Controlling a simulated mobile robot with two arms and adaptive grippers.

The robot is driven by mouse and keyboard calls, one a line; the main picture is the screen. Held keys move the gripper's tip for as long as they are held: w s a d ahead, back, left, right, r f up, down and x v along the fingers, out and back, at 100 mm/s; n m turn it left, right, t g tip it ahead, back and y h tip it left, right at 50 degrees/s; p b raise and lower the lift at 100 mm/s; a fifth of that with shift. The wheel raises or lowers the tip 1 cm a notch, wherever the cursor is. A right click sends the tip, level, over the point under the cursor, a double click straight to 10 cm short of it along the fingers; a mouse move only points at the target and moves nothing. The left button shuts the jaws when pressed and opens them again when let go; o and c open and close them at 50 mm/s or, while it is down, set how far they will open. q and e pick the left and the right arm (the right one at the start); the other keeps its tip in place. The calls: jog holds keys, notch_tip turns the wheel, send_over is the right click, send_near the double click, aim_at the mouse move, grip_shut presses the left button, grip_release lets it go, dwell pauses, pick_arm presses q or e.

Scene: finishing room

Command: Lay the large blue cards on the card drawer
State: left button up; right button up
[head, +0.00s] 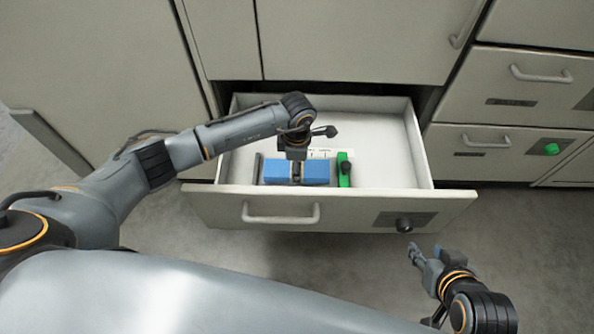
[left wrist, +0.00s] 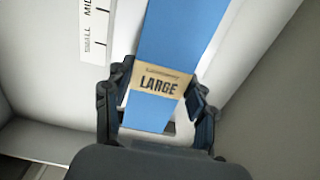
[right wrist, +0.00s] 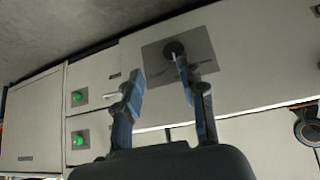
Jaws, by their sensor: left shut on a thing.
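The large blue cards (head: 315,173) are a blue block in the open card drawer (head: 392,209), near its front wall. In the left wrist view the blue cards (left wrist: 180,40) carry a tan label reading LARGE. My left gripper (head: 296,172) reaches down into the drawer over the middle of the cards. Its fingers (left wrist: 155,100) stand on both sides of the labelled part and are shut on it. Whether the cards touch the drawer floor is hard to tell. My right gripper (head: 424,258) is open and empty in front of the drawer's right end; it also shows in its wrist view (right wrist: 160,76).
A green piece with a black knob (head: 344,172) stands right of the cards in the drawer. A white size strip (head: 322,153) lies behind them. The drawer's right side is bare. Closed drawers (head: 485,140) stand at the right; one has a green knob (head: 552,149).

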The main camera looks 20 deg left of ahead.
pick_arm(q)
jog(key=shift+f, duration=0.5)
pick_arm(e)
jog(key=w+r+t, duration=0.1)
jog(key=w+a+r+t, duration=0.1)
jog(key=w, duration=0.1)
jog(key=shift+w+a+r+y, duration=0.1)
jog(key=shift+w+r+y, duration=0.05)
jog(key=shift+y, duration=0.15)
pick_arm(q)
jog(key=shift+f+b, duration=0.25)
jog(key=shift+b, duration=0.2)
jog(key=o, duration=1.4)
pick_arm(e)
jog(key=shift+w+a+r+t, duration=0.3)
jog(key=shift+w+r+t, duration=0.3)
jog(key=shift+w, duration=0.05)
